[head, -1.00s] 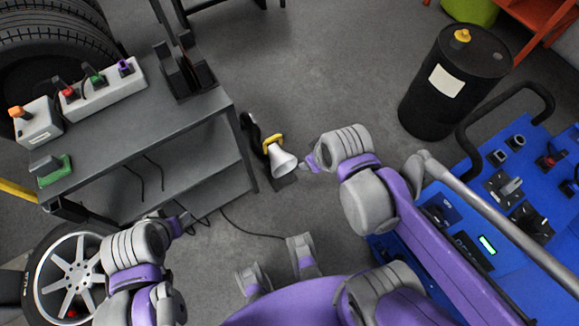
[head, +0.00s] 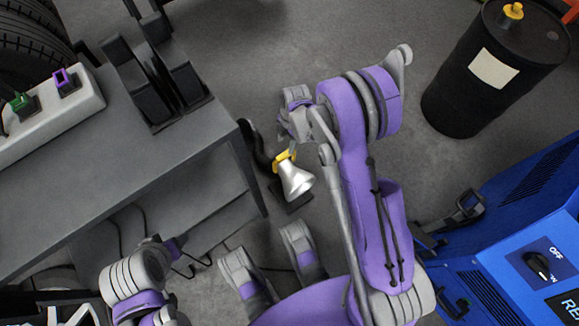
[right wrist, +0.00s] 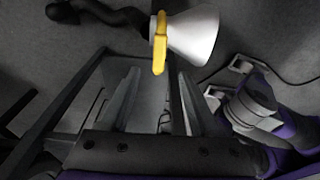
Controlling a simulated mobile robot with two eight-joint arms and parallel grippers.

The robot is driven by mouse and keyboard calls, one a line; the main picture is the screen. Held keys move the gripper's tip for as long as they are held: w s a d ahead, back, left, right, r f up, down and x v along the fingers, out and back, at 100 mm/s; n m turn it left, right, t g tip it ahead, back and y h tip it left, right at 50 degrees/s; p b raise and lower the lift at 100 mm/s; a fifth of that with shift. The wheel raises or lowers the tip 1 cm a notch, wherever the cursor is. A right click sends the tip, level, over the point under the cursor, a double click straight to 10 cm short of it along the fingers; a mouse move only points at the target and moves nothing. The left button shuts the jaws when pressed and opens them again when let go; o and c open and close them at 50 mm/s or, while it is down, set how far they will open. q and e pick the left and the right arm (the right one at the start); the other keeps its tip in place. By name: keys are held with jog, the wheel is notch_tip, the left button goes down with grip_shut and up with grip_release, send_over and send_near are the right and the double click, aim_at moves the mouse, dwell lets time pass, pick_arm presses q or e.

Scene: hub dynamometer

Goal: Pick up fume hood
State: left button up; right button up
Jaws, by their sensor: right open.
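The fume hood is a silver-white cone (head: 297,179) with a yellow handle (head: 285,156) on a black bent arm (head: 256,146). It stands low beside the grey workbench, over a dark base plate. My right gripper (head: 281,143) is just above and beside the handle, partly hidden by its own wrist. In the right wrist view its two fingers (right wrist: 157,88) are apart and empty, and the yellow handle (right wrist: 160,44) and cone (right wrist: 186,34) lie just beyond the tips. My left gripper (head: 170,248) is at the lower left, its jaws unclear.
The grey workbench (head: 200,130) is left of the hood, with a switch box (head: 60,115) and black stands on top. A black drum (head: 490,100) stands at the right back. A blue machine (head: 520,230) is at the right. Floor behind the hood is clear.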

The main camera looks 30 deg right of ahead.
aim_at(285, 154)
jog(key=f, duration=0.1)
jog(key=f+b, duration=0.1)
jog(key=f, duration=0.3)
jog(key=shift+a+f, duration=0.2)
jog(key=shift+a, duration=0.15)
notch_tip(285, 154, down, 5)
jog(key=shift+a+b, duration=0.1)
jog(key=shift+b, duration=1)
grip_shut()
